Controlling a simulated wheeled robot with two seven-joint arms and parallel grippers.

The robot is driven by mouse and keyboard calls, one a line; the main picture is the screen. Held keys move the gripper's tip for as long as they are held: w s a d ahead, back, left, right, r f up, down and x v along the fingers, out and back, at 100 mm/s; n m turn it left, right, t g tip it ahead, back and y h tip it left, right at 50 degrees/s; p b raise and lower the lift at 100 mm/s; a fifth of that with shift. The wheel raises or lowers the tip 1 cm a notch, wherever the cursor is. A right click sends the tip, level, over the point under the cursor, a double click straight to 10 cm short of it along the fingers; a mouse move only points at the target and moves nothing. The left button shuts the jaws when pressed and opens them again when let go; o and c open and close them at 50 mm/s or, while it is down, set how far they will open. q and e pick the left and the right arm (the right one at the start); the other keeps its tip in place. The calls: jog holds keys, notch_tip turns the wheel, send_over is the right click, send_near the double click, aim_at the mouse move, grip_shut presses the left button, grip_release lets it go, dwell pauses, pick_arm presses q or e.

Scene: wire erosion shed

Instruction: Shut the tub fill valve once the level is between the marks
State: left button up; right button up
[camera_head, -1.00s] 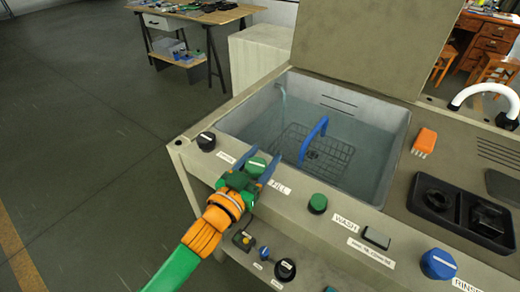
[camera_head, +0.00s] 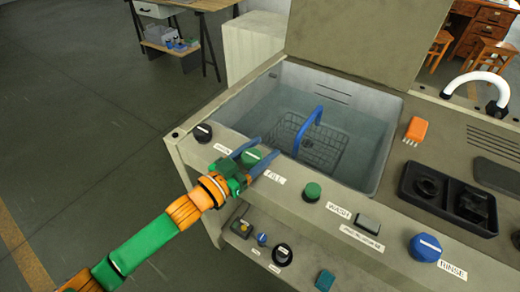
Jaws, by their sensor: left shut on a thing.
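The green fill knob (camera_head: 251,157) is on the tub's front ledge beside the FILL label (camera_head: 274,177). My left gripper (camera_head: 256,161) is shut on this knob, with its blue fingers on either side. The grey tub (camera_head: 383,150) behind it holds clear bluish water (camera_head: 353,128) with a wire basket (camera_head: 290,130) in it, its blue handle standing above the surface. Dark level marks (camera_head: 327,92) show on the back wall; I cannot tell exactly where the water line meets them. No falling stream is visible. My right gripper is not in view.
A black knob (camera_head: 203,133) is left of the fill knob. An orange brush (camera_head: 415,130) and black tray (camera_head: 402,187) lie on the right deck.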

aim_at(244, 164)
pick_arm(q)
jog(key=o, duration=1.4)
jog(key=shift+c, duration=0.2)
jog(key=v, duration=0.6)
jog(key=shift+a, duration=0.1)
jog(key=shift+s+a, duration=0.3)
jog(key=shift+s, duration=0.1)
